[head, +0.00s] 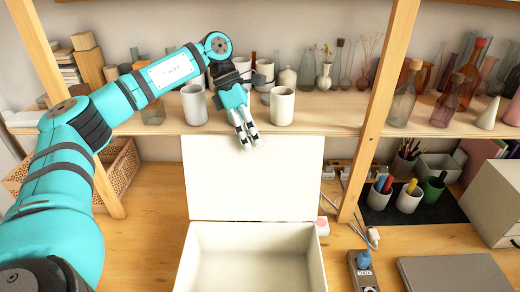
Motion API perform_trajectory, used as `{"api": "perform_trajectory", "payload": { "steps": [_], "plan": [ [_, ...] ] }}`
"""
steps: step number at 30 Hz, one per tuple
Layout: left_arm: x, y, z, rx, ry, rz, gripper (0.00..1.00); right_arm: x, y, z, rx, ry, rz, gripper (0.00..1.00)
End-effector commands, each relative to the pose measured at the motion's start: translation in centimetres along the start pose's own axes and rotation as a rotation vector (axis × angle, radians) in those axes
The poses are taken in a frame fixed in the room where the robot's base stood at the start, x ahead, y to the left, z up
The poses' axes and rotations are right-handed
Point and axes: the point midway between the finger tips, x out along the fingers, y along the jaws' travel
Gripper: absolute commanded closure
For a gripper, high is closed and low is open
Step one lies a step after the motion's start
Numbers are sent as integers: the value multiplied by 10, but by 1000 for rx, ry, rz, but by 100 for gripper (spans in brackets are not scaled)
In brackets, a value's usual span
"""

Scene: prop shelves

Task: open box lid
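A white box (317,268) stands on the lower wooden surface at the bottom centre, and its inside shows empty. Its lid (255,185) stands up, about upright, along the box's back edge. My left arm reaches in from the left. My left gripper (250,145) is at the lid's top edge and overlaps its upper part in the picture. Its fingers point down and lie close together; whether they touch the lid or each other is not clear. Nothing shows between them. My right gripper is out of view.
The upper shelf (335,118) behind the lid holds cups (282,106), vases and bottles (448,100). A wooden post (375,115) stands right of the lid. Pen cups (409,197), a blue-topped device (362,268) and a grey slab (455,273) are to the right. A wicker basket (120,170) is at left.

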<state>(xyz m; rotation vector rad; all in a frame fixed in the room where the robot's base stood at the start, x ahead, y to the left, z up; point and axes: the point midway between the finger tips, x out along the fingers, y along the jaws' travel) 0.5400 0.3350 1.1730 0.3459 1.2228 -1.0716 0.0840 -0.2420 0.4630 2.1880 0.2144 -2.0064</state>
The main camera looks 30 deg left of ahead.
Motion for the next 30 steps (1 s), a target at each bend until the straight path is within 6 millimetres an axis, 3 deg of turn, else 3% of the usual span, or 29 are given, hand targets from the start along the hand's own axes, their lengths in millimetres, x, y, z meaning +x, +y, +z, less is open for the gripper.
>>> {"api": "perform_trajectory", "payload": {
  "steps": [9,18,27,30],
  "plan": [
    [38,-1,1,0,-1,-1,63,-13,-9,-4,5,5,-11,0],
    [42,0,0,0,-2,0,63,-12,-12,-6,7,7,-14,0],
    [42,0,1,-1,-2,0,100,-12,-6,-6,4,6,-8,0],
    [42,0,1,0,-3,0,100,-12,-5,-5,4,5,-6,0]
  ]
}}
